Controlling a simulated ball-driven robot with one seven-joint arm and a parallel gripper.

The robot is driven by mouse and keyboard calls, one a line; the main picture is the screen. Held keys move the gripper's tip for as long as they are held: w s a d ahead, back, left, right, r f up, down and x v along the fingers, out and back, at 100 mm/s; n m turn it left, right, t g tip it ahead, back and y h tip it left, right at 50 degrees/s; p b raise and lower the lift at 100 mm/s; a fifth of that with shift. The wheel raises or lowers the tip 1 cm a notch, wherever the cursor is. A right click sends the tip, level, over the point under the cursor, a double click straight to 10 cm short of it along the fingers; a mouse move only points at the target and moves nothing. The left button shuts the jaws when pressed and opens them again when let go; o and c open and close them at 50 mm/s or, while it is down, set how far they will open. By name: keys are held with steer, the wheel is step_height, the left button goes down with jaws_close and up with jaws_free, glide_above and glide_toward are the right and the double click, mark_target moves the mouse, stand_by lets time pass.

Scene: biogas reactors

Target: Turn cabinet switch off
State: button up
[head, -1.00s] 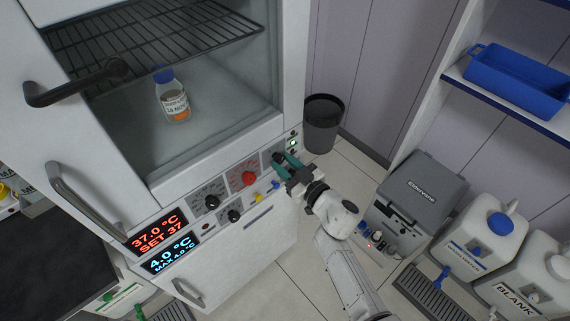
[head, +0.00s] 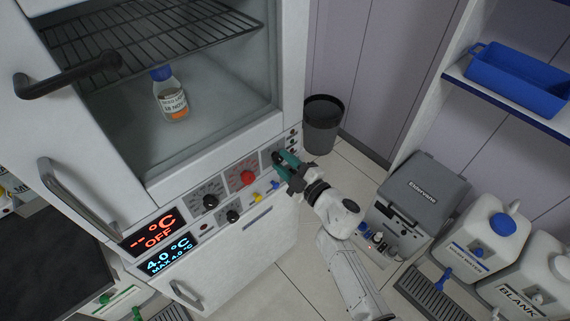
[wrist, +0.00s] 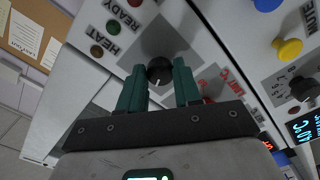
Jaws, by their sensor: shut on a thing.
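The cabinet switch, a black round knob (wrist: 160,70) with a white pointer mark, sits on a grey plate of the cabinet's control panel. My gripper (wrist: 160,84) has its two teal fingers on either side of the knob and is shut on it. The pointer mark is at the knob's near side in the wrist view. In the head view my gripper (head: 284,164) is at the right end of the panel and mostly hides the switch. The upper display (head: 150,232) reads "-- °C OFF" in red.
A red knob (head: 247,178), black dials (head: 210,201) and a yellow knob (wrist: 288,49) lie left of the switch in the head view. The READY (wrist: 113,27) and HEAT (wrist: 97,51) lamps look unlit. A dark bin (head: 322,125) stands right of the cabinet.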

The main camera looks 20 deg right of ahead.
steer(key=shift+n, duration=0.6)
steer(key=o, duration=1)
steer(key=shift+o, duration=0.2)
steer(key=shift+s, duration=0.1)
steer(key=v, duration=1)
steer(key=shift+s, duration=0.3)
steer(key=shift+d, duration=0.1)
